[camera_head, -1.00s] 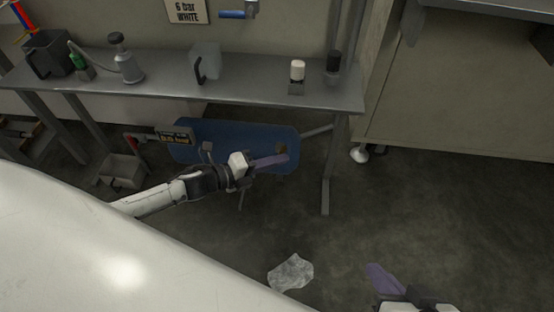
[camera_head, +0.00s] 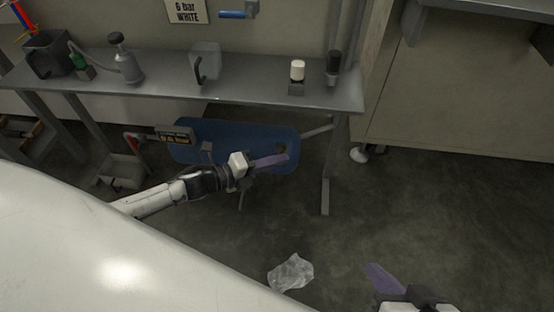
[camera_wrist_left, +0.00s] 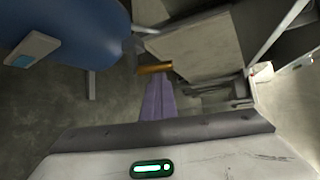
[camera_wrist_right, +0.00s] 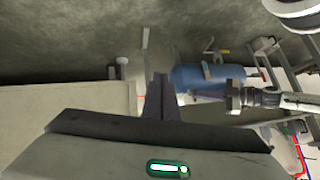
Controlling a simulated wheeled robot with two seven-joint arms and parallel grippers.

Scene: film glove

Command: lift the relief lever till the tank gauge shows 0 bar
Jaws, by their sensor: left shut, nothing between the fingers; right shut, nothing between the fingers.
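The blue tank (camera_head: 240,132) lies on its side under the bench. A small grey fitting (camera_head: 207,147) is on its front. In the left wrist view the tank (camera_wrist_left: 75,25) is at upper left, with a pale plate (camera_wrist_left: 32,48) on it. An orange-brown bar (camera_wrist_left: 155,68) lies just beyond the left fingertips; I cannot tell whether it is the relief lever. No gauge reading is legible. My left gripper (camera_head: 284,158) is shut and empty, in front of the tank's right part. My right gripper (camera_head: 373,267) is shut and empty, low over open floor at right.
The bench (camera_head: 250,95) above the tank carries a jug (camera_head: 206,60), a pump bottle (camera_head: 125,62) and other vessels. A "6 bar WHITE" sign (camera_head: 186,10) hangs above. A crumpled clear sheet (camera_head: 291,272) lies on the floor. A cabinet (camera_head: 460,110) stands at right.

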